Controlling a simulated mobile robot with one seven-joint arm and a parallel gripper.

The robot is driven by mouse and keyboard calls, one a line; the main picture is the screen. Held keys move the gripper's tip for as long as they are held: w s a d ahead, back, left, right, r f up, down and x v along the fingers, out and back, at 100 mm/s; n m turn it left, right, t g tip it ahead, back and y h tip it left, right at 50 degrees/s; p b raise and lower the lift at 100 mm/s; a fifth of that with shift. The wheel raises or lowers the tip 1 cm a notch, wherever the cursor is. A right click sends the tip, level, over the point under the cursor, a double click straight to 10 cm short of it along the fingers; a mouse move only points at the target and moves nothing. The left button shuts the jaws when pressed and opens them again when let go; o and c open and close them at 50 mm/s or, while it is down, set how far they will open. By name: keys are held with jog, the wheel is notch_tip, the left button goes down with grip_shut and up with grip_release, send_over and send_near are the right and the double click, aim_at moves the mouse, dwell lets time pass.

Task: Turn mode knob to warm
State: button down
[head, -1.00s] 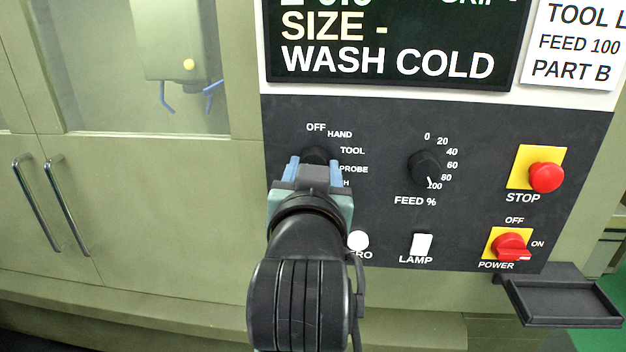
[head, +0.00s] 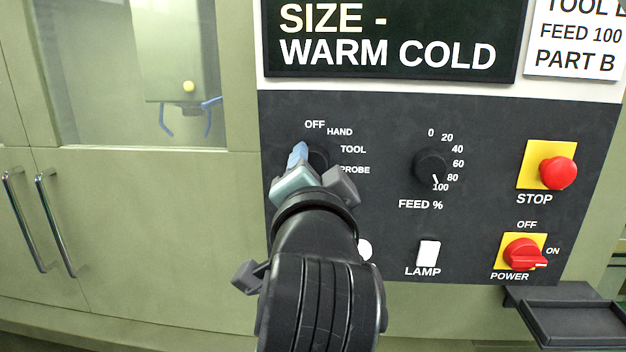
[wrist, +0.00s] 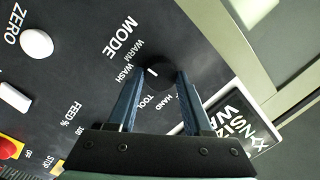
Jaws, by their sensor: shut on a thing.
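The black mode knob (head: 319,158) sits at the upper left of the dark control panel, mostly hidden by my gripper in the head view. My gripper (head: 308,160) is tilted and shut on the knob, its blue fingers on either side. In the wrist view the knob (wrist: 165,76) shows between the fingertips (wrist: 160,80). Its short white pointer mark faces the WARM and WASH labels; I cannot tell exactly which from the mark. The display (head: 395,42) above reads "WARM COLD".
To the right are the feed knob (head: 431,167), a red stop button (head: 558,173) on a yellow plate, a white lamp switch (head: 429,253) and a red power switch (head: 522,253). A black tray (head: 580,320) juts out at lower right. Door handles (head: 55,222) are at left.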

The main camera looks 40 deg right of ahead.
jog(key=shift+m, duration=0.5)
jog(key=shift+c, duration=1.6)
grip_release()
